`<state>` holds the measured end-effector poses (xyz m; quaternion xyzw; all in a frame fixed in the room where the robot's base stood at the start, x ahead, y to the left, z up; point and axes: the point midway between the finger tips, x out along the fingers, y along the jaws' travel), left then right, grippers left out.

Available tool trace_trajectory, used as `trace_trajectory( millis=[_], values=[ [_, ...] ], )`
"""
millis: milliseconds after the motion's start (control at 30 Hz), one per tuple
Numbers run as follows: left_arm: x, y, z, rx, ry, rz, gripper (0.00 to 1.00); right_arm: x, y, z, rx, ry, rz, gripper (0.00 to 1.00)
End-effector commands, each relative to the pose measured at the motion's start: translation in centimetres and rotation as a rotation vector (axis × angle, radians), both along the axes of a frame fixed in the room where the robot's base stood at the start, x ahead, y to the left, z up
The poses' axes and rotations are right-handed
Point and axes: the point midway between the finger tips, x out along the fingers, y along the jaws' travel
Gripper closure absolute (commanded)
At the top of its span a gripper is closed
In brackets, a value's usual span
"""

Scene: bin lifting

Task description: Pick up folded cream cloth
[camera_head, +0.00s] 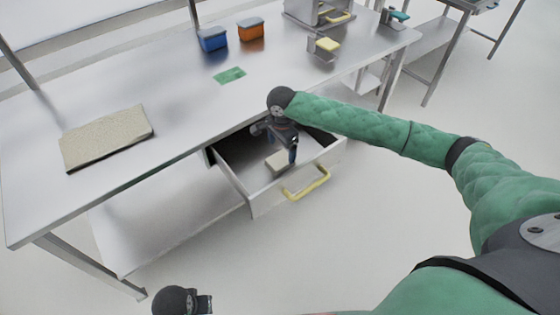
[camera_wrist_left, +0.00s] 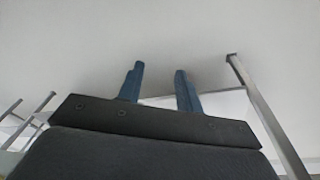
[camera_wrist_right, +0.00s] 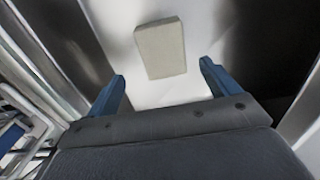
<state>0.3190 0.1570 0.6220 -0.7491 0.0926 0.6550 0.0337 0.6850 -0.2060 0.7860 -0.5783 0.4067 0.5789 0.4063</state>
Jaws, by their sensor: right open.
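A small folded cream cloth (camera_head: 278,162) lies flat in the open drawer (camera_head: 262,200) under the table. In the right wrist view the cloth (camera_wrist_right: 160,48) is a pale block lying beyond my fingertips. My right gripper (camera_head: 276,147) is open and reaches down into the drawer, above and close to the cloth. In the right wrist view its two blue fingers (camera_wrist_right: 162,75) are apart with nothing between them. My left gripper (camera_wrist_left: 158,68) is open and empty in the left wrist view, facing pale floor. In the head view only part of it shows at the bottom edge.
A larger beige folded cloth or mat (camera_head: 105,138) lies on the metal table (camera_head: 180,100). A green card (camera_head: 229,75), a blue bin (camera_head: 212,39) and an orange bin (camera_head: 250,29) are also there.

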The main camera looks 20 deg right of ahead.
Motion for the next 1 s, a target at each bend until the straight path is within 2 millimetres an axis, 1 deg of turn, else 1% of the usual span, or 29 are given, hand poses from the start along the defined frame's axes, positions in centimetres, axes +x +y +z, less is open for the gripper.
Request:
trace_trajectory(
  millis=[167, 400, 533, 667, 867, 967, 1000],
  values=[
    [0.1, 0.0, -1.2, 0.002, 0.003, 0.0, 0.65, 0.1, 0.2, -1.0, 0.0, 0.0, 0.001, 0.13],
    [0.4, 0.1, -5.1, 0.008, 0.007, -0.001, 0.65, 0.4, 0.5, -3.3, 0.0, 0.0, 0.001, 0.13],
    [0.4, 0.1, -6.5, 0.01, 0.006, 0.0, 0.65, 0.3, 0.4, -4.9, -0.001, 0.0, 0.002, 0.13],
    [0.4, 0.1, -7.1, 0.011, 0.004, 0.0, 0.65, 0.3, 0.4, -5.5, 0.0, -0.002, 0.002, 0.13],
    [0.4, 0.2, -7.1, 0.011, 0.003, 0.0, 0.65, 0.3, 0.4, -5.6, 0.001, -0.002, 0.003, 0.13],
    [0.4, 0.2, -7.1, 0.011, 0.003, 0.0, 0.65, 0.3, 0.4, -5.6, 0.001, -0.002, 0.003, 0.3],
    [0.4, 0.2, -7.1, 0.011, 0.003, 0.0, 0.65, 0.3, 0.4, -5.6, 0.001, -0.002, 0.003, 0.38]
  ],
)
